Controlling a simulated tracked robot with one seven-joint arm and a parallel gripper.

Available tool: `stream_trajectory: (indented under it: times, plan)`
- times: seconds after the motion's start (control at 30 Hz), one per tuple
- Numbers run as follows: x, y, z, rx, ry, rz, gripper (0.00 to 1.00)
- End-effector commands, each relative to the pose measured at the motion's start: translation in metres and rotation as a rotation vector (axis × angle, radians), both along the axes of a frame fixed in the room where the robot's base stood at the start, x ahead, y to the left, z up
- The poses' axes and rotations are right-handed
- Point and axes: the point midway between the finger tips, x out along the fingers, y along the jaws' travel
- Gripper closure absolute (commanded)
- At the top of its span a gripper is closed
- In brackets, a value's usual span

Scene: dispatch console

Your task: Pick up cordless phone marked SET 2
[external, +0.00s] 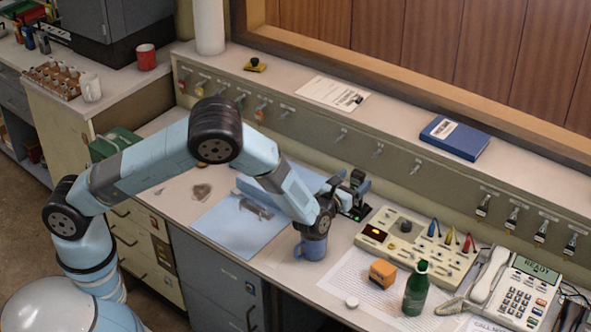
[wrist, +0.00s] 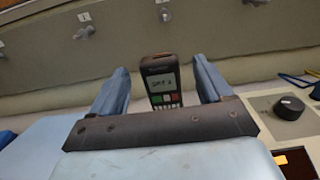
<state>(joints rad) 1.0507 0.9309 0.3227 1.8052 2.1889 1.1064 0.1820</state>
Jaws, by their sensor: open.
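The cordless phone (wrist: 161,80) is a dark handset with a pale screen that seems to read SET 2, with red and green keys below. In the wrist view it stands upright between the two blue fingers of my gripper (wrist: 160,82), with a gap on each side. My gripper is open. In the external view my gripper (external: 358,188) is around the phone (external: 356,178), near the back panel. The phone stands on a small dark base (external: 356,213) with a green light. The fingers partly hide the phone there.
A beige control panel (external: 400,252) with a knob and coloured levers lies close on the right. A blue mug (external: 311,246) stands just below my wrist. Blue paper (external: 225,232) lies left.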

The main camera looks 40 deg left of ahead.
Motion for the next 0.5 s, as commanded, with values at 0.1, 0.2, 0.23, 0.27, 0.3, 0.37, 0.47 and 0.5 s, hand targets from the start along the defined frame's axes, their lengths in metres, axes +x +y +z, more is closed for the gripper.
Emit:
stream_trajectory:
  times: [0.1, 0.2, 0.23, 0.27, 0.3, 0.37, 0.47, 0.5]
  plan:
    - [0.013, 0.001, -0.005, 0.0, 0.0, 0.002, 0.21]
    - [0.029, 0.001, -0.005, 0.0, -0.001, 0.003, 0.21]
    - [0.033, 0.001, -0.005, 0.0, -0.001, 0.002, 0.21]
    - [0.036, 0.001, -0.005, 0.0, 0.0, 0.002, 0.21]
    - [0.04, 0.0, -0.005, 0.001, 0.0, 0.001, 0.21]
    - [0.045, 0.0, -0.005, 0.001, 0.0, 0.001, 0.21]
    - [0.05, 0.0, -0.005, 0.001, 0.0, 0.0, 0.21]
    - [0.05, 0.0, -0.005, 0.001, 0.0, 0.0, 0.21]
